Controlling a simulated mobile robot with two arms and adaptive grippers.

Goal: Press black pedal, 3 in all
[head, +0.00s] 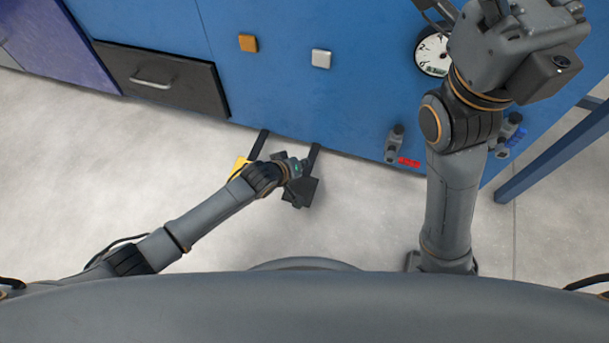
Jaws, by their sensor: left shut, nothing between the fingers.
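The black pedal (306,193) sticks out on its arm from the base of the blue cabinet, low over the floor. My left gripper (291,188) is shut and empty, and sits over the left part of this pedal, hiding some of it. I cannot tell whether the fingertips touch the pedal or how far it is pressed. A yellow pedal (240,166) is just left of it, partly behind my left wrist. My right gripper (436,12) is high at the top right, in front of the cabinet, with its fingers partly cut off by the frame edge.
The blue cabinet (350,105) carries an orange button (248,43), a white button (321,59) and a dial (433,54). A dark drawer (160,82) is at the left. Grey knobs (394,143) and a blue frame leg (560,152) are at the right. The floor around the pedals is clear.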

